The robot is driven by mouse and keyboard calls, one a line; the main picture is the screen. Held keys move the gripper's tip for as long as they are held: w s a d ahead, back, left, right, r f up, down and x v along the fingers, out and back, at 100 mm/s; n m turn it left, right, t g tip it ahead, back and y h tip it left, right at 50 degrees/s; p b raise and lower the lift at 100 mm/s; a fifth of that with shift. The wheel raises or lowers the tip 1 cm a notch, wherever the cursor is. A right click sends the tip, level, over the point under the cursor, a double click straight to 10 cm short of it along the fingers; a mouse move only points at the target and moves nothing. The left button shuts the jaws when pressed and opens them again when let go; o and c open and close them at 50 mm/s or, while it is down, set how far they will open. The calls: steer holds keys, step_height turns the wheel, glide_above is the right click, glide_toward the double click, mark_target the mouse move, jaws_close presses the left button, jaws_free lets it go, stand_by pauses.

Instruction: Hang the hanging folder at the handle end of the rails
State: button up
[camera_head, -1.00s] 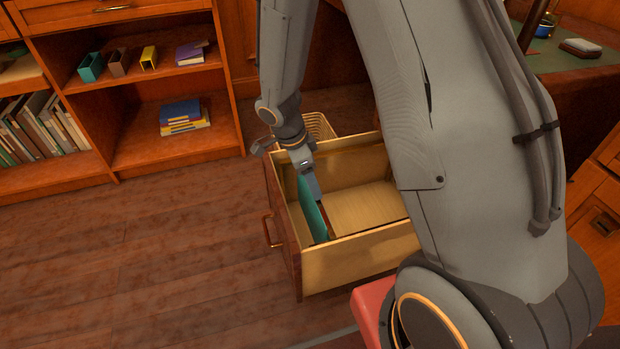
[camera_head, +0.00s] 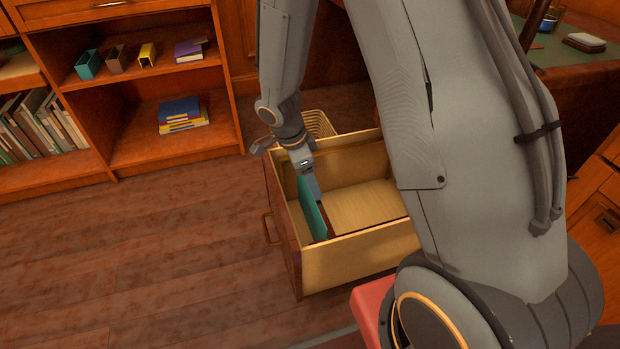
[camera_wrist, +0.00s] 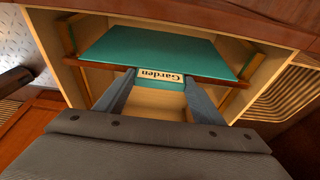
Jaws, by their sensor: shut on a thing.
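The hanging folder (camera_head: 311,207) is a teal sheet with a dark brown top bar and a tab reading "Garden" in the wrist view (camera_wrist: 165,48). It stands inside the open drawer (camera_head: 365,247), close behind the drawer front with the handle (camera_head: 269,229). My gripper (camera_head: 316,196) reaches down into the drawer and is shut on the folder at its top bar. In the wrist view, the fingers (camera_wrist: 160,76) meet the bar on either side of the label. The bar spans most of the drawer's width. I cannot tell whether its ends rest on the rails.
A bookcase (camera_head: 180,85) with small bins and books is at the left. The wooden floor (camera_head: 150,250) left of the drawer is clear. The rest of the drawer looks empty, partly hidden by my arm.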

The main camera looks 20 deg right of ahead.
steer(key=shift+f+b, duration=0.3)
steer(key=shift+b, duration=0.1)
stand_by(0.4)
steer(key=o, duration=1.6)
steer(key=shift+r, duration=0.1)
steer(key=shift+r+p, duration=2.1)
steer(key=shift+r, duration=0.85)
